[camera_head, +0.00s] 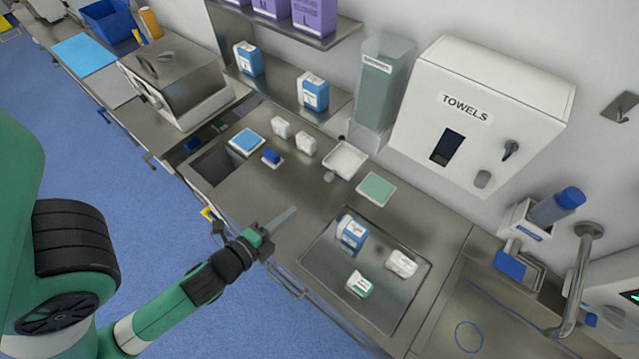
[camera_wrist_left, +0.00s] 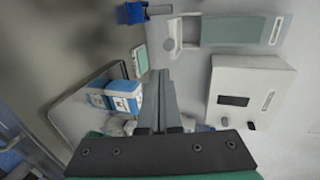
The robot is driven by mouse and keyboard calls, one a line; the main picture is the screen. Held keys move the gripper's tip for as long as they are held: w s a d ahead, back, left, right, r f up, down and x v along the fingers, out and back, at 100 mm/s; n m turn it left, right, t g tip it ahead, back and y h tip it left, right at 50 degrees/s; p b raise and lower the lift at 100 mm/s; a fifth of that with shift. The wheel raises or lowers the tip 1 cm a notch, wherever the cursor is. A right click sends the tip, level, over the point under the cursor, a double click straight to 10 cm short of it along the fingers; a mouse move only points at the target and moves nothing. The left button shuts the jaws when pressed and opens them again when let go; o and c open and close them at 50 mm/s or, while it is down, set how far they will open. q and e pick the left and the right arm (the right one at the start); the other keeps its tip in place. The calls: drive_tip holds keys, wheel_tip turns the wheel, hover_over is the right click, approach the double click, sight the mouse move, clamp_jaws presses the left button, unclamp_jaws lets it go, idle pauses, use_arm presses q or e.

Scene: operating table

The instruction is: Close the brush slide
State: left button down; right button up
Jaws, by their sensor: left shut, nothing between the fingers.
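The brush dispenser (camera_head: 382,85) is a tall, clear grey-green box with a small label, mounted on the wall left of the towel box. A white tray-like slide (camera_head: 346,159) sticks out at its foot, over the counter, with a small knob at its front. In the left wrist view the dispenser (camera_wrist_left: 238,30) lies sideways at the top, and the white slide (camera_wrist_left: 188,30) extends left from it. My left gripper (camera_head: 284,219) is shut and empty above the counter's front part, apart from the slide and nearer the front edge. Its closed fingers (camera_wrist_left: 159,80) point up in the wrist view.
A metal tray (camera_head: 398,318) holds a blue-white box (camera_head: 352,233) and two smaller packs. A green pad (camera_head: 376,189), white packs and a blue pad (camera_head: 246,141) lie on the counter. A white towel box (camera_head: 480,105) hangs right of the dispenser. Bare counter lies between gripper and slide.

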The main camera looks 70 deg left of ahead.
use_arm(q)
approach(328, 180)
drive_tip(key=x, duration=0.5)
drive_tip(key=shift+w+f+p, duration=0.1)
drive_tip(key=shift+f+p, duration=0.2)
drive_tip(key=shift+p, duration=0.1)
drive_tip(key=shift+w+a, duration=0.35)
drive_tip(key=shift+w, duration=0.2)
